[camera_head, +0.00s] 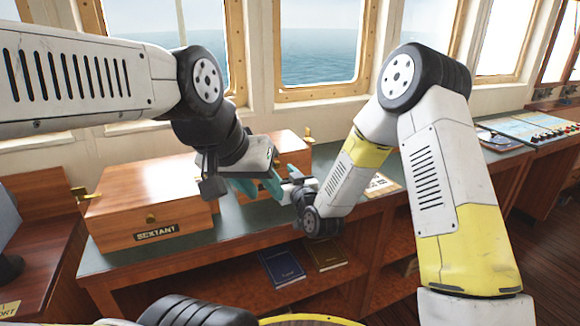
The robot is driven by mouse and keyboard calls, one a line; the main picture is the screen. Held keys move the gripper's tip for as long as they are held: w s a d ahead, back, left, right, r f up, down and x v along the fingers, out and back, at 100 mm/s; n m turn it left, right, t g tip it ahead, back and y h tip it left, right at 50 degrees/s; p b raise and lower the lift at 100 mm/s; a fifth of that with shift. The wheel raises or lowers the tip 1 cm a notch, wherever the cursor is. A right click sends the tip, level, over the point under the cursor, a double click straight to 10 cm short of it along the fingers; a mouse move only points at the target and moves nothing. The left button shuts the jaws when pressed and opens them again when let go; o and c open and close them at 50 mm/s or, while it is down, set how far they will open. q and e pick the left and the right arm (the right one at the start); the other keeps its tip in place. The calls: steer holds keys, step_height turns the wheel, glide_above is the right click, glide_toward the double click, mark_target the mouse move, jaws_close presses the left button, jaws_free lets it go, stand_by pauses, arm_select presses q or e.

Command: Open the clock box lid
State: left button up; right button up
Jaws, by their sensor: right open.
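A second wooden box (291,146) stands on the green-topped counter behind my grippers. Its front is mostly hidden, so I cannot read a label; it seems to be the clock box. Its lid looks down. My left gripper (256,187), with teal fingers, is at the front of this box; overlap hides whether it is open or touching. My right gripper (288,174) is close beside it, to the right, at the box's front right. It is open, and I see nothing held in it.
A larger wooden box labelled SEXTANT (150,205) stands shut to the left. The counter (225,237) runs along the windows. Books (283,267) lie on the shelf below. A control panel (540,130) is at far right.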

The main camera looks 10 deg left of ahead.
mark_target(278, 166)
steer(key=shift+x, duration=1.85)
jaws_close()
